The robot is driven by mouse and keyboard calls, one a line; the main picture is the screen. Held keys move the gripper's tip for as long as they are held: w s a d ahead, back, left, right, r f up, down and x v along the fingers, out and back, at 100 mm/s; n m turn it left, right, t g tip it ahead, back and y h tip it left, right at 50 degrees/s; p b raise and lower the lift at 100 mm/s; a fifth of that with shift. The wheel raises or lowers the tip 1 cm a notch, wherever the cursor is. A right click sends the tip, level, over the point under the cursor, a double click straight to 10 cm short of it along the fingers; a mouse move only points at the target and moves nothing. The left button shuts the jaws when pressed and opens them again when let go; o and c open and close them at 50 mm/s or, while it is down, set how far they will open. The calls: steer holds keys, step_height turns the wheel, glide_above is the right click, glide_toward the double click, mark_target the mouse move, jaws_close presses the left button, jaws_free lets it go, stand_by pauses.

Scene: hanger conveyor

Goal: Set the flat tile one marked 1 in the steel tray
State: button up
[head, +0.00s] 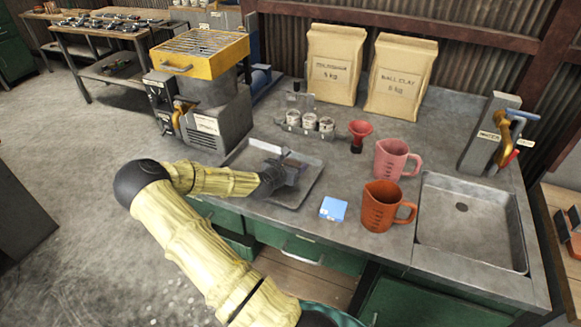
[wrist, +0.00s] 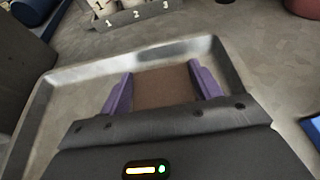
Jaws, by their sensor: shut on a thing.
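The steel tray (head: 249,156) lies on the grey bench at the middle left. My gripper (head: 290,168) is over the tray, reaching in from the left. In the wrist view its two purple fingers (wrist: 162,88) are shut on a flat brown tile (wrist: 162,84). The tray's rim (wrist: 130,62) shows behind and to both sides of the tile. The tile's face shows no readable mark, and its near part is hidden by the gripper body. I cannot tell whether the tile touches the tray floor.
A rack with numbered cups (head: 308,122) and a red funnel (head: 360,130) stand behind the tray. A blue box (head: 333,209), an orange jug (head: 385,206) and a pink jug (head: 392,160) are to its right. A yellow-topped machine (head: 203,60) stands left. A sink (head: 470,250) is far right.

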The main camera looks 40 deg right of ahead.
steer(key=shift+w+a+f, duration=0.1)
steer(key=shift+f, duration=0.4)
steer(key=shift+f, duration=0.1)
steer(key=o, duration=1.1)
steer(key=shift+o, duration=0.2)
steer(key=v, duration=1.2)
steer(key=shift+b, duration=0.35)
